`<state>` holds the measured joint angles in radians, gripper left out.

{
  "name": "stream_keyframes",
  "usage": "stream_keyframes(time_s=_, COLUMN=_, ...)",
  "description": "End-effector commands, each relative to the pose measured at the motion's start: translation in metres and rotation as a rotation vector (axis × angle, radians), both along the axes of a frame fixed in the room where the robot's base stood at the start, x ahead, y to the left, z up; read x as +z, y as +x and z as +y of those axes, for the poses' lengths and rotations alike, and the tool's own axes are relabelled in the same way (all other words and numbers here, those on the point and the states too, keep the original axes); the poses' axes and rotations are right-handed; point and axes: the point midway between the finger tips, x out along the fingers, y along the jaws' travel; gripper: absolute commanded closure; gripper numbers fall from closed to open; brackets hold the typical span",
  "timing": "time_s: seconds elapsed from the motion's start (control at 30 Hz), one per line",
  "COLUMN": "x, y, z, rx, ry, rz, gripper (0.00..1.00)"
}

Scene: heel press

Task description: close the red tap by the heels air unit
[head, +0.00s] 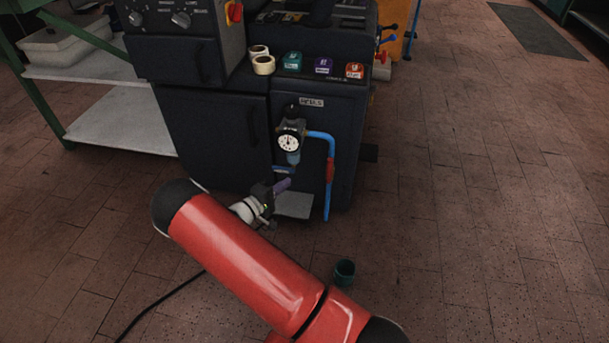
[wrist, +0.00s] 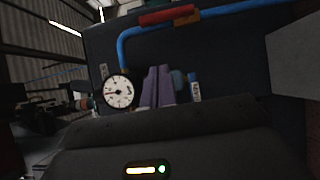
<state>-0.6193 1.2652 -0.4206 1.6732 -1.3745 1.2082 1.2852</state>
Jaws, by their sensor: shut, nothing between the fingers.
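The heels air unit is on the front of the dark machine under a small label, with a round white gauge (head: 289,142) and a blue pipe (head: 325,136) that bends down at the right. The red tap (head: 331,170) is on the pipe's vertical run, its lever lying roughly along the pipe. In the wrist view the red tap (wrist: 166,15) is at the top edge, and the gauge (wrist: 119,91) is left of my fingers. My gripper (head: 284,185), with purple fingers, is shut and empty, below the gauge and left of the tap, apart from it. The purple fingers also show in the wrist view (wrist: 158,86).
A dark green cup (head: 345,271) stands on the floor in front of the machine. A green-framed shelf (head: 115,120) is at left.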

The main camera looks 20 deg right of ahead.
Motion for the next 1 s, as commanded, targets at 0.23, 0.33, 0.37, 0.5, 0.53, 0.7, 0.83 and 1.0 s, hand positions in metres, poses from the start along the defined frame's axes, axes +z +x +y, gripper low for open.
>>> stream_keyframes(time_s=0.23, x=0.001, y=0.015, z=-0.041, rx=-0.006, ry=-0.001, rz=0.001, gripper=1.0)
stream_keyframes(time_s=0.33, x=0.001, y=0.023, z=-0.061, rx=-0.005, ry=0.0, rz=0.0, gripper=1.0)
stream_keyframes(time_s=0.37, x=0.001, y=0.026, z=-0.067, rx=-0.005, ry=-0.001, rz=0.001, gripper=1.0)
stream_keyframes(time_s=0.5, x=0.0, y=0.036, z=-0.093, rx=-0.004, ry=0.0, rz=0.001, gripper=1.0)
stream_keyframes(time_s=0.53, x=0.001, y=0.033, z=-0.097, rx=-0.005, ry=-0.001, rz=0.003, gripper=1.0)
stream_keyframes(time_s=0.7, x=0.001, y=0.024, z=-0.116, rx=-0.002, ry=0.0, rz=0.002, gripper=1.0)
stream_keyframes(time_s=0.83, x=0.0, y=0.02, z=-0.124, rx=-0.002, ry=0.001, rz=0.001, gripper=1.0)
stream_keyframes(time_s=1.0, x=0.0, y=0.02, z=-0.126, rx=-0.001, ry=0.001, rz=0.0, gripper=1.0)
